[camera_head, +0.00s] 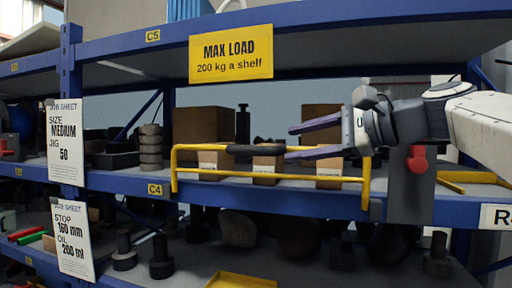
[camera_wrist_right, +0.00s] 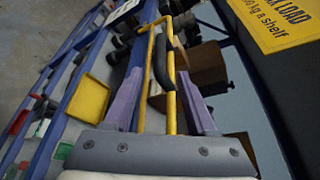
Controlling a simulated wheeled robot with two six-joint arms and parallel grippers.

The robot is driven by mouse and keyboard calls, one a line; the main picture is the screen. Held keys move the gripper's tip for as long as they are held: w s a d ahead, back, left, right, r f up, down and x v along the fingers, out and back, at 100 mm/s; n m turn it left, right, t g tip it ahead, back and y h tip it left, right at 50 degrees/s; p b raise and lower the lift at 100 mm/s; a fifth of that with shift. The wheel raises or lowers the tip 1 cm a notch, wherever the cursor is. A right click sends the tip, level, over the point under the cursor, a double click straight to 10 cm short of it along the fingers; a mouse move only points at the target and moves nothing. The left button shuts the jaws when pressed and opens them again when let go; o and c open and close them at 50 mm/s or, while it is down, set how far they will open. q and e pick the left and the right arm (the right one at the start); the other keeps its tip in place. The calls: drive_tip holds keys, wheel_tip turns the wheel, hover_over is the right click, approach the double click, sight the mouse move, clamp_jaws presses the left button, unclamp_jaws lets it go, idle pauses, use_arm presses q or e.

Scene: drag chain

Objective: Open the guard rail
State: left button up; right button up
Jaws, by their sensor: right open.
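The yellow guard rail (camera_head: 210,147) stands upright along the front of the C4 shelf, with a dark grip (camera_head: 255,150) on its top bar. The rail (camera_wrist_right: 171,95) and its dark grip (camera_wrist_right: 161,62) also show in the right wrist view. My right gripper (camera_head: 290,142) is open, with its purple fingers pointing left near the right end of the grip. In the wrist view the rail runs between the fingers of this gripper (camera_wrist_right: 159,75); contact cannot be told. A red knob (camera_head: 417,160) sits on a grey block (camera_head: 409,195) right of the rail. My left gripper is out of view.
Cardboard boxes (camera_head: 204,130) stand behind the rail. A stack of grey round parts (camera_head: 151,147) stands to its left. The upper shelf's blue beam, with a yellow load sign (camera_head: 231,54), runs above. A yellow tray (camera_head: 240,281) and dark parts are on the shelf below.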

sight(267, 149)
drive_tip(key=p+x, duration=0.3)
drive_tip(key=x, duration=0.6)
drive_tip(key=shift+w+a, duration=0.1)
drive_tip(key=shift+a, duration=0.15)
drive_tip(key=shift+w+a+f, duration=0.1)
drive_tip(key=shift+w+a, duration=0.15)
drive_tip(key=shift+a, duration=0.1)
drive_tip(key=shift+c, duration=0.4)
clamp_jaws()
idle(0.4)
